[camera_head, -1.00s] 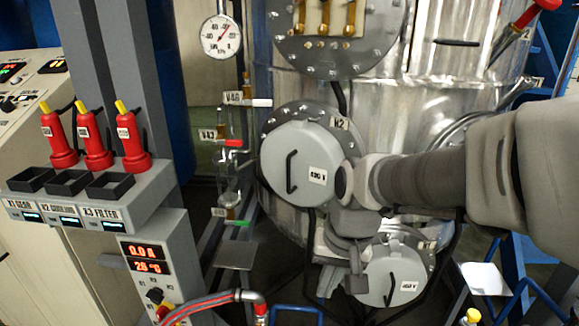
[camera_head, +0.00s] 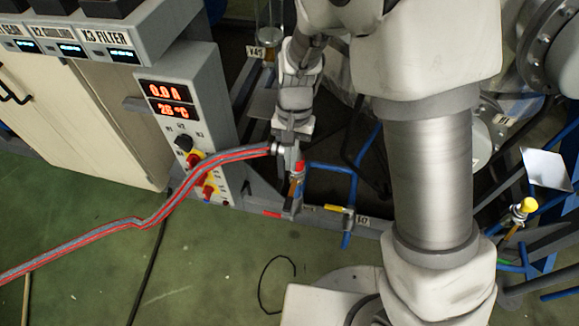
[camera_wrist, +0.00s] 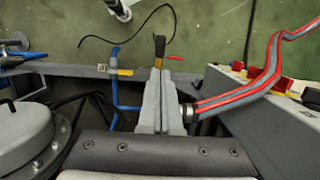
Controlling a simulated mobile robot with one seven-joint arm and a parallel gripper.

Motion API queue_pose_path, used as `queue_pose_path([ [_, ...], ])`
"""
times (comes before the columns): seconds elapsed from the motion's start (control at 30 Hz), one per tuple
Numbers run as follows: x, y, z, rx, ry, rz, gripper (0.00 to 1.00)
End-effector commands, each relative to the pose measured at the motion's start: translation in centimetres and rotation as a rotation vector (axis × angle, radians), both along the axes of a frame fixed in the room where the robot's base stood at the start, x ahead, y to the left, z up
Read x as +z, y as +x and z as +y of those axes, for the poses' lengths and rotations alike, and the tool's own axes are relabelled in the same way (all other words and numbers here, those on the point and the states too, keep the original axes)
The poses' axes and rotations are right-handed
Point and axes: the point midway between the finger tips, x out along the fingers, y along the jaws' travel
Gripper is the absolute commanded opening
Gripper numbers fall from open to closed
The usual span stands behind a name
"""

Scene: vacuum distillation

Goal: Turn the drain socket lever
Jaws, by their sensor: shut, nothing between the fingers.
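My gripper (camera_head: 288,150) points down in the head view beside the metal end of a grey and red hose (camera_head: 200,170). Its two grey fingers (camera_wrist: 160,85) are together in the wrist view, with nothing seen between them. Just past the fingertips is a brass-coloured fitting (camera_wrist: 159,48). A small red lever (camera_wrist: 175,57) lies to its right in the wrist view; a red lever (camera_head: 272,214) also shows low on the frame in the head view. I cannot tell for certain which part is the drain socket lever, or whether the fingers touch the fitting.
A blue pipe with a yellow lever (camera_head: 335,207) stands right of the fitting in the head view. The control panel (camera_head: 185,125) with knobs is at the left. A round grey flange cover (camera_wrist: 22,135) is at the wrist view's left. Green floor (camera_head: 200,270) in front is largely clear.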

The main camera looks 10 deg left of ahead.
Motion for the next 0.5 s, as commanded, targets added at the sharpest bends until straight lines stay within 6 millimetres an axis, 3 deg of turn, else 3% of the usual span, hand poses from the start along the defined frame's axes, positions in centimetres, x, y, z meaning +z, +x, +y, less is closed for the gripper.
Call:
queue_pose_path([
  [0.5, -10.5, -1.9, 0.1, 0.000, -0.002, 0.002, 0.00],
])
